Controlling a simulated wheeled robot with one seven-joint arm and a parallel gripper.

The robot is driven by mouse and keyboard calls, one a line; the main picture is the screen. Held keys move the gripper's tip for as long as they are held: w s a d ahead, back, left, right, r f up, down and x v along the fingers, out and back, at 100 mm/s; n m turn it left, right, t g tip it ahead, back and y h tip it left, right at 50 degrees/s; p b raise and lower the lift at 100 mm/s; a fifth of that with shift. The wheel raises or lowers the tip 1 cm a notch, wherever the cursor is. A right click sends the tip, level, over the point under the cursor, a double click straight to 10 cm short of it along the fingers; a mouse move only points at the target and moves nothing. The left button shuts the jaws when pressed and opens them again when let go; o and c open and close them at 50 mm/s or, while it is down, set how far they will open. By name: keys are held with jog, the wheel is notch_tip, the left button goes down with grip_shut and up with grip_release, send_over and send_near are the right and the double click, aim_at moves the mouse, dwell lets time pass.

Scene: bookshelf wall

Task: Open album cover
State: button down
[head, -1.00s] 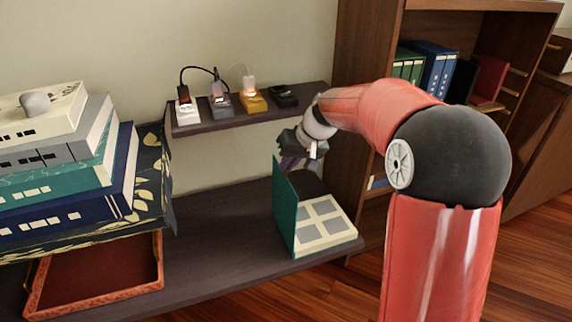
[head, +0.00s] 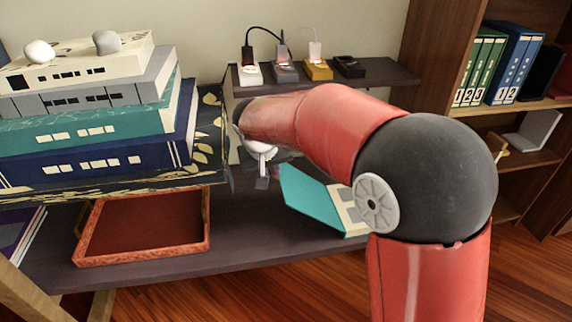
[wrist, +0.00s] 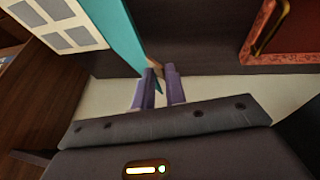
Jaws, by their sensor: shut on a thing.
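The album (head: 350,215) lies on the dark lower shelf, with a cream page of grey picture squares (wrist: 60,25) showing. Its teal cover (head: 312,198) is raised off the page and leans over to the left, so the album is partly open. In the wrist view the teal cover (wrist: 118,35) runs down to my purple fingers (wrist: 161,80), and its corner lies between them. My gripper (head: 262,181) is shut on the cover at its upper left corner. My red arm hides part of the album in the head view.
A red tray (head: 85,253) stands on the shelf left of the album, with bare shelf between. A small upper shelf (head: 400,78) with several small devices hangs behind my arm. A bookcase (head: 440,45) stands at right.

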jog(key=shift+s+a+f+b, duration=0.15)
jog(key=shift+a+f+b, duration=0.15)
jog(key=shift+f, duration=0.25)
jog(key=shift+s+a+f+b, duration=0.15)
jog(key=shift+a+f, duration=0.15)
jog(key=shift+f, duration=0.25)
jog(key=c, duration=1.7)
grip_release()
jog(key=shift+o, duration=0.3)
jog(key=shift+r, duration=0.1)
jog(key=v, duration=0.7)
jog(key=shift+r+p, duration=0.4)
